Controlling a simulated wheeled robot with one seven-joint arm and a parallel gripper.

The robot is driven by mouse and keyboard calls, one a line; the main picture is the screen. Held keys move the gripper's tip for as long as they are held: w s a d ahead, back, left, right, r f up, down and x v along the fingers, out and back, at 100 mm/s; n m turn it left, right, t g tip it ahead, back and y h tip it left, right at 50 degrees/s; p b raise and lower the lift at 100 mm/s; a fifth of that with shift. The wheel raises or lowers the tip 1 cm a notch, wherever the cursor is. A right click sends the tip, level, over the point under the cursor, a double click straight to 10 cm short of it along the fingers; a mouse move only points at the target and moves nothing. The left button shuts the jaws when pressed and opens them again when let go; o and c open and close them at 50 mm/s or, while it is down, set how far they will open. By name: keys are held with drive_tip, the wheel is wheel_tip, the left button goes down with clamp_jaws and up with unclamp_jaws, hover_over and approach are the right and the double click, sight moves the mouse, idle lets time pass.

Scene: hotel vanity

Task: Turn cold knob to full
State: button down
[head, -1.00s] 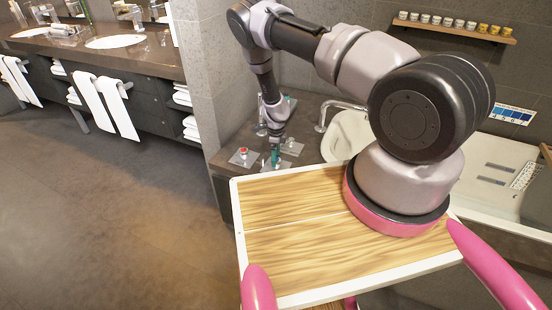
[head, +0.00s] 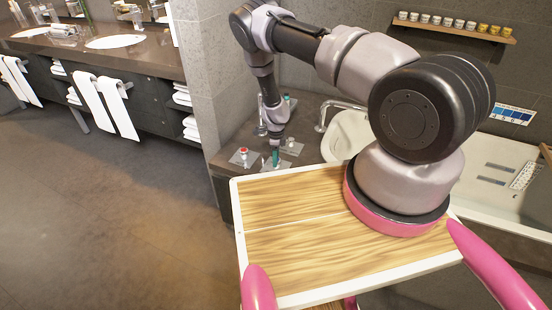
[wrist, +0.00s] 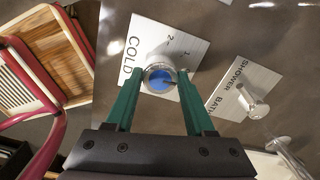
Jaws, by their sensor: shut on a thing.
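The cold knob (wrist: 159,79) is a silver knob with a blue cap, standing on a white plate (wrist: 141,34) marked COLD with numbered marks in the wrist view. A thin dark line on the cap points toward the right of the picture. My gripper (wrist: 160,71) has its two green fingers on either side of the knob and is shut on it. In the head view my gripper (head: 276,157) is low over the counter, and the cold knob cannot be made out there.
A red-capped knob (head: 243,151) stands left of my gripper. A SHOWER/BATH plate (wrist: 238,90) with a silver knob (wrist: 254,101) is to the right in the wrist view. A faucet (head: 321,122) and white basin (head: 345,135) lie right of the counter.

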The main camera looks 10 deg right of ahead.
drive_tip(key=n, duration=0.4)
drive_tip(key=shift+n, duration=0.3)
drive_tip(key=n, duration=0.9)
drive_tip(key=shift+n, duration=1.9)
drive_tip(key=shift+c, duration=1.3)
unclamp_jaws()
